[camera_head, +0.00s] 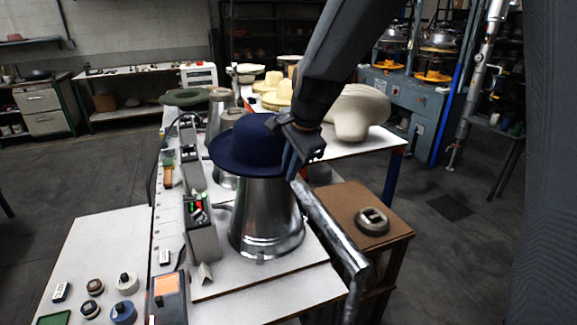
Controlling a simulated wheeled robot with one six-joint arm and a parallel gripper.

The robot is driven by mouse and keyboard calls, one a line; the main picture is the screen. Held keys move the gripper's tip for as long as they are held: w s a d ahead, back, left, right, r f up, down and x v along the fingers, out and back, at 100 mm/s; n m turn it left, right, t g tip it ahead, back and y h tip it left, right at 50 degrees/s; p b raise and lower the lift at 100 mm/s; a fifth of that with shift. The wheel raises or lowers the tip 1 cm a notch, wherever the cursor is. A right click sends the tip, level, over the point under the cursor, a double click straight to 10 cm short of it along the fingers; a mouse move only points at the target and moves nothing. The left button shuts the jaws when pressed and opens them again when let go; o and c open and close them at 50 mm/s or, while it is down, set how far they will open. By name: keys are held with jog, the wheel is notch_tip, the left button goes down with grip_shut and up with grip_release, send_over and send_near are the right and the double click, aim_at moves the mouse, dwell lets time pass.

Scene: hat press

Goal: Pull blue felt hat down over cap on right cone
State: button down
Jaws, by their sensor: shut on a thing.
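The blue felt hat (241,144) sits over the top of the right metal cone (265,212), with its brim tilted down to the left. The cap on that cone is hidden under the hat. My gripper (291,160) is at the hat's right side, shut on the brim there. My arm comes down to it from the upper right, and the fingertips are partly hidden against the hat and cone. Another metal cone (219,108) stands behind and to the left of the blue hat.
A control box with lit buttons (198,222) stands just left of the right cone. A grey bar (332,226) slopes along the bench's right side. A brown stand (352,205) holds a small metal piece. Pale hats (277,94) lie on the table behind.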

notch_tip(320, 180, down, 8)
jog(key=b, duration=0.5)
jog(key=shift+s+f+b, duration=0.1)
jog(key=shift+f+b, duration=0.2)
jog(key=shift+f, duration=0.75)
dwell(1.6)
jog(key=c, duration=1.7)
grip_release()
jog(key=shift+o, duration=0.2)
jog(key=w+a+p+v, duration=0.1)
jog(key=p+v, duration=0.6)
jog(key=shift+d+r, duration=0.2)
jog(key=shift+r, duration=0.2)
